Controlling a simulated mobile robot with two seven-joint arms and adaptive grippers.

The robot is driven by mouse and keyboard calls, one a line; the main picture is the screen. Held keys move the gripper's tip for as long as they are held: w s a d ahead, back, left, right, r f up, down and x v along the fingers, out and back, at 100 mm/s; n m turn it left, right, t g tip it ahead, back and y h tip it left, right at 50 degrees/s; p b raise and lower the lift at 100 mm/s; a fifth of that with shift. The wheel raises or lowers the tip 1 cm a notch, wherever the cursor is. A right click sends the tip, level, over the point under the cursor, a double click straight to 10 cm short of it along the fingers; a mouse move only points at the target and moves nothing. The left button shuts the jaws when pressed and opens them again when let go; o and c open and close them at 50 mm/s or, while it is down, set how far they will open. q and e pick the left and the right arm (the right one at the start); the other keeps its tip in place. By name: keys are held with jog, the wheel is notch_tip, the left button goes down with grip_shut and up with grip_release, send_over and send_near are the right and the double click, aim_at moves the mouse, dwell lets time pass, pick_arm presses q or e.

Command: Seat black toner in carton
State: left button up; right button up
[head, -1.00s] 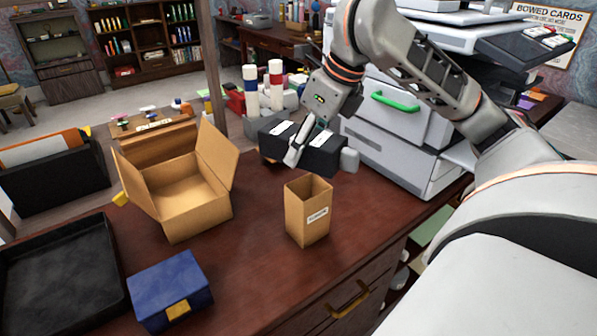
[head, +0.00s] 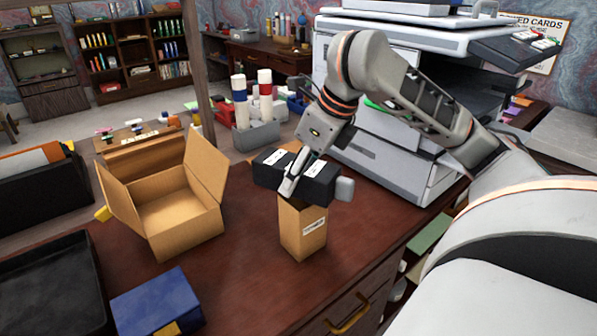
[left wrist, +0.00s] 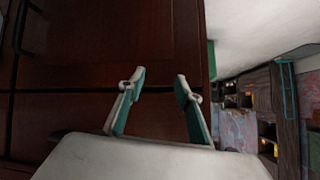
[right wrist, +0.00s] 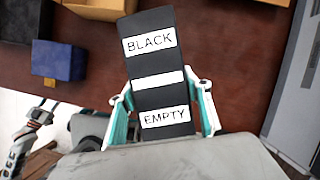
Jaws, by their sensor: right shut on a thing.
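The black toner (head: 320,186) is a long black cartridge with white labels, held roughly level. My right gripper (head: 290,184) is shut across its middle. In the right wrist view, the toner (right wrist: 155,66) lies between the fingers and its labels read BLACK and EMPTY. A narrow upright cardboard carton (head: 303,238) with a small white label stands on the desk. The toner overlaps its top in the head view and hides its opening; I cannot tell whether they touch. My left gripper (left wrist: 160,76) is open and empty, seen only in the left wrist view.
A wide open cardboard box (head: 180,215) stands left of the carton. A blue box (head: 158,303) and a black tray (head: 50,290) lie at the front left. A printer (head: 390,150) stands behind, at right. Bare desk (head: 235,285) lies in front of the carton.

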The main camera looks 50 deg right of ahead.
jog(key=shift+f, duration=0.25)
jog(key=o, duration=1.4)
jog(key=shift+c, duration=0.2)
